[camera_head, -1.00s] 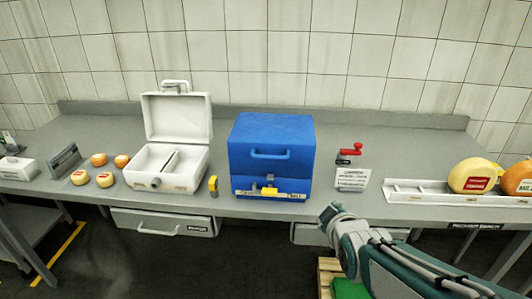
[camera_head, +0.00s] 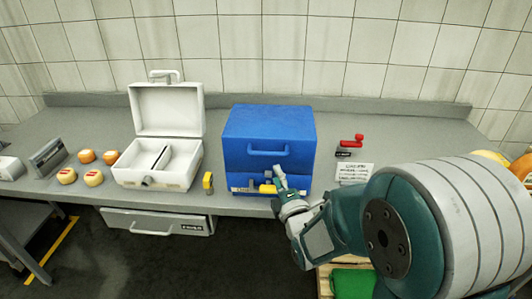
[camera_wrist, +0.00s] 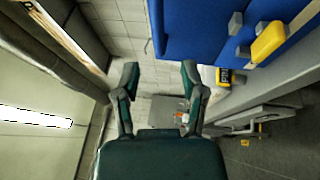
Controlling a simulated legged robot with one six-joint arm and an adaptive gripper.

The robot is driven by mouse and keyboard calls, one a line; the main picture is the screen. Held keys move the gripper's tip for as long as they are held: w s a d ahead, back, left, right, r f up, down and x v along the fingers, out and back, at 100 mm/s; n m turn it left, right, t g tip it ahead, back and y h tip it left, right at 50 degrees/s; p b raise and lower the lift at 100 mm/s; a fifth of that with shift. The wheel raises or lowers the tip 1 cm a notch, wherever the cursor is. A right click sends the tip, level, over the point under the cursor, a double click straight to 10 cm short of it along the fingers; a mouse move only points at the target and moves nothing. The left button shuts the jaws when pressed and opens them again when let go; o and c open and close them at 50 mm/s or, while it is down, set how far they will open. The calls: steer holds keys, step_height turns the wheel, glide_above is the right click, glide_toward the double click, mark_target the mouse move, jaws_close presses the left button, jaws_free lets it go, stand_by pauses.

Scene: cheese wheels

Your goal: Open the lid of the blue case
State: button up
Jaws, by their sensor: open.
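The blue case (camera_head: 267,128) stands on the workbench with its lid shut. A blue handle (camera_head: 267,152) is on its front. A yellow latch (camera_head: 267,189) sits low on the front, between small grey blocks. My gripper (camera_head: 279,180) is in front of the case, just right of the latch, and overlaps the case's lower front in the head view. In the wrist view my gripper (camera_wrist: 161,80) is open with nothing between its fingers. There the case (camera_wrist: 195,30) fills the upper right, and the latch (camera_wrist: 268,42) is right of the fingers, apart from them.
An open white case (camera_head: 160,165) stands left of the blue one, with a small yellow object (camera_head: 208,183) between them. Small cheeses (camera_head: 87,157) lie further left. A red-handled item (camera_head: 352,140) and a label card (camera_head: 355,173) are to the right. My arm covers the right bench.

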mark_target(266, 154)
steer(key=x, duration=0.8)
steer(key=shift+w+a, duration=0.25)
steer(key=shift+w, duration=0.05)
jaws_close()
